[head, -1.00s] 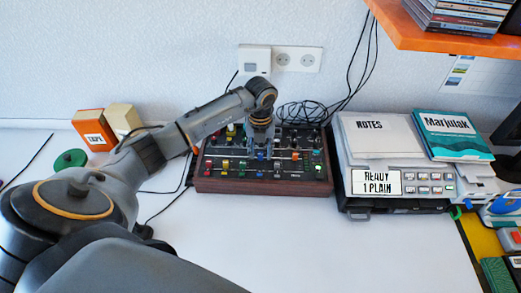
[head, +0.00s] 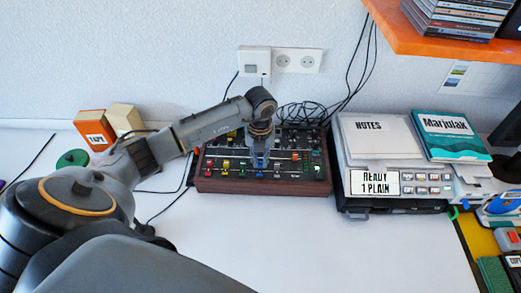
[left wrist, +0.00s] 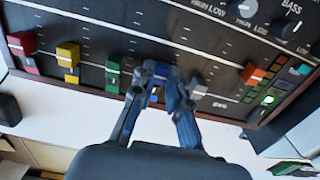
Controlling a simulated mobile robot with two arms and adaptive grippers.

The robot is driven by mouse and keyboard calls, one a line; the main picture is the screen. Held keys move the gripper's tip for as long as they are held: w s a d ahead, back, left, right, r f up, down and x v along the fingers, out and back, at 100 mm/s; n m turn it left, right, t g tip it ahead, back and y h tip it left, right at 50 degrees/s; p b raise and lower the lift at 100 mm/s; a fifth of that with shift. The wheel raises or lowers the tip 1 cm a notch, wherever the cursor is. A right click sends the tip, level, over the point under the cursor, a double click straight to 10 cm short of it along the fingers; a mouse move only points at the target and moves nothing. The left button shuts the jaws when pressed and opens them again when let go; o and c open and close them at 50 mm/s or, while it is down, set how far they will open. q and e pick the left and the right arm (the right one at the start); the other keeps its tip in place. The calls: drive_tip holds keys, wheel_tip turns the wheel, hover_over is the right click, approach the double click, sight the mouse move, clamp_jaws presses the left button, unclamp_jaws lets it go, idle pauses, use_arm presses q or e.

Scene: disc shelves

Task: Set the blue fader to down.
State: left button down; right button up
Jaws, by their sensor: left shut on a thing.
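The mixer (head: 215,185), a dark panel with wooden sides, stands on the white table against the wall. My left gripper (head: 260,160) reaches down onto its front middle. In the left wrist view the gripper (left wrist: 165,82) is shut on the blue fader (left wrist: 171,93), with a finger on either side of the cap. The fader's cap also shows in the head view (head: 260,173), near the panel's front edge, and the fingers partly hide it. My right gripper is in neither view.
Red (left wrist: 20,43), yellow (left wrist: 67,56) and green (left wrist: 113,72) faders stand beside it on one side, an orange fader (left wrist: 253,75) on the other. A device with notes (head: 380,140) stands right of the mixer. The table in front is clear.

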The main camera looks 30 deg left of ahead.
sight(260, 164)
use_arm(q)
drive_tip(key=shift+s+d, duration=0.15)
drive_tip(key=shift+s, duration=0.15)
drive_tip(key=c, duration=1.3)
unclamp_jaws()
drive_tip(key=shift+r, duration=0.1)
wheel_tip(260, 164, up, 12)
drive_tip(key=shift+f, duration=0.1)
